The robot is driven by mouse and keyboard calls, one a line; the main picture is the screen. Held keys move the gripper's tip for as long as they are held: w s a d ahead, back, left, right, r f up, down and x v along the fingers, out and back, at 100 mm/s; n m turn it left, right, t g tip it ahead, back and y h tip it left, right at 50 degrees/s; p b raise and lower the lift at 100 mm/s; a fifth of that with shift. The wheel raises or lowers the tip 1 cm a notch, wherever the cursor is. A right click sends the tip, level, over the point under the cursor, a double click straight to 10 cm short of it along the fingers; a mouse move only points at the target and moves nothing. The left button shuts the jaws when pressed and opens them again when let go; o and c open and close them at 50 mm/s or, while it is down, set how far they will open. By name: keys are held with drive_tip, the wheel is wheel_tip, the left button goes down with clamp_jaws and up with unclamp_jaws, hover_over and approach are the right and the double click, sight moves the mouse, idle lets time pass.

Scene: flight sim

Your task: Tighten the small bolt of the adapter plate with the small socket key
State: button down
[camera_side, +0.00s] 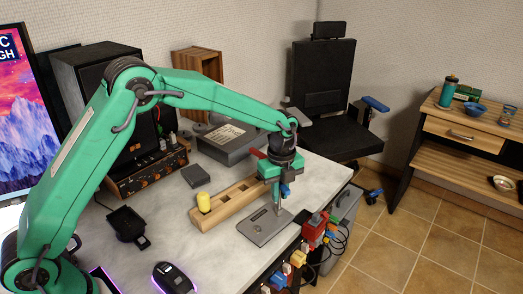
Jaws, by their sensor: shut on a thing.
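My gripper (280,188) is above the grey adapter plate (258,231) near the table's right edge. It is shut on a socket key, with a blue part (285,190) showing between the jaws. The key's thin metal shaft (279,206) points down, close to upright, to the far right part of the plate. The shaft's lower end is at or just above the plate; I cannot tell if it sits on a bolt. The small bolt is too small to make out. A yellow-handled key (203,202) stands in the wooden rack (228,204).
The rack lies just behind the plate, close to my gripper. Red, yellow and blue connectors with cables (315,228) hang at the table's right edge. A dark grey case (229,139) and a small dark box (196,177) stand behind. A mouse (173,278) lies in front.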

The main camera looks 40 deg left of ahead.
drive_tip(key=shift+n, duration=0.3)
drive_tip(key=shift+r, duration=0.4)
drive_tip(key=shift+r, duration=0.35)
drive_tip(key=shift+r, duration=0.7)
drive_tip(key=shift+r, duration=0.7)
drive_tip(key=shift+r, duration=0.1)
